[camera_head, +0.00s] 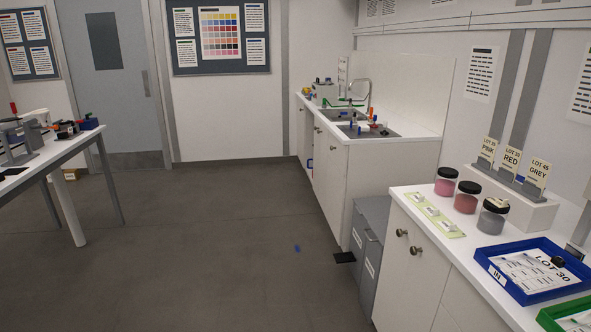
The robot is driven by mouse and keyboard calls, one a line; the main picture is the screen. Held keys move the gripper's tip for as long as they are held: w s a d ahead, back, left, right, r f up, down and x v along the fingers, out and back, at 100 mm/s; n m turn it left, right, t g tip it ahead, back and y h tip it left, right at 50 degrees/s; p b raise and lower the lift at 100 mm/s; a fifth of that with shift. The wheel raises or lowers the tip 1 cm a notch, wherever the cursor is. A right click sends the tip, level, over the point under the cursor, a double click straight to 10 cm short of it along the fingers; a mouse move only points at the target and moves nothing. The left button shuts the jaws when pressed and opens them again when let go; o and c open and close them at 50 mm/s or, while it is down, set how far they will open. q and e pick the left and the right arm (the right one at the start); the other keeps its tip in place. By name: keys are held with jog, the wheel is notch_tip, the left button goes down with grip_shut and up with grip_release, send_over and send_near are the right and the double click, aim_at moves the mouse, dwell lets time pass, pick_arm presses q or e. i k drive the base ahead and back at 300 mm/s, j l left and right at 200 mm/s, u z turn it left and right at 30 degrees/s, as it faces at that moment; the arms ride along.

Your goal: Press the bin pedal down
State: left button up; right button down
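The grey bin (367,246) stands on the floor between the sink counter and the nearer white counter. Its lid is down. A small black pedal (344,257) sticks out at floor level from the foot of the bin, on its left side. Whether the pedal is pressed is too small to tell. Neither of my grippers is in view.
The near counter (440,256) holds jars, a blue tray (483,256) and a green tray. A white table (68,158) stands at left.

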aim_at(342, 257)
jog(key=i+l, duration=0.1)
jog(key=i, duration=3.15)
jog(key=j+u, duration=0.05)
jog(key=j, duration=0.05)
